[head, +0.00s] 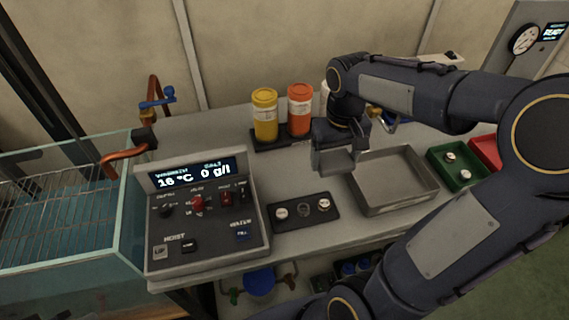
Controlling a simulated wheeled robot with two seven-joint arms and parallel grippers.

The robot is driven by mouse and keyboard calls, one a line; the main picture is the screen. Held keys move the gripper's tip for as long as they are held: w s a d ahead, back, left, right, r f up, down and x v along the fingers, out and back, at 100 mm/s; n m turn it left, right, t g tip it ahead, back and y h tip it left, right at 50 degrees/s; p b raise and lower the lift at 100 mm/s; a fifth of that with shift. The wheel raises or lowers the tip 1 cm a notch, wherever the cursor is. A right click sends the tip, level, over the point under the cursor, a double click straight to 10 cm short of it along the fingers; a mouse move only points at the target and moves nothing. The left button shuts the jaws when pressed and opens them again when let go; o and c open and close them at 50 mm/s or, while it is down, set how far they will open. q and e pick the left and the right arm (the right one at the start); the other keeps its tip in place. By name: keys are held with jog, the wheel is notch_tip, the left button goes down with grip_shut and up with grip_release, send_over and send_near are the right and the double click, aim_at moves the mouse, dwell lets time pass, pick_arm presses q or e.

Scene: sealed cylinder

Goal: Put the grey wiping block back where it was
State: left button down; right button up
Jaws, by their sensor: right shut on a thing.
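My right gripper (335,147) hangs over the bench, between the bottles and the grey tray, and points down. It is shut on the grey wiping block (338,163), whose light grey side shows under the jaws. The block is beside the left rim of the grey tray (397,207); I cannot tell whether it touches the bench. The fingertips are mostly hidden by the gripper body. My left gripper is out of view.
A black plate (315,222) with small round pieces lies in front. A control box (205,240) and glass tank (60,215) stand left. Yellow (264,118) and orange (300,112) bottles stand behind. Green (470,181) and red (484,148) trays lie right.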

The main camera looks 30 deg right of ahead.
jog(key=w+a+f, duration=0.3)
jog(key=w, duration=0.3)
jog(key=p, duration=0.1)
send_over(290, 175)
notch_tip(290, 175, down, 6)
jog(key=shift+r, duration=0.1)
jog(key=shift+f, duration=1.7)
jog(key=shift+f, duration=0.1)
jog(key=o, duration=1)
jog(key=shift+c, duration=0.2)
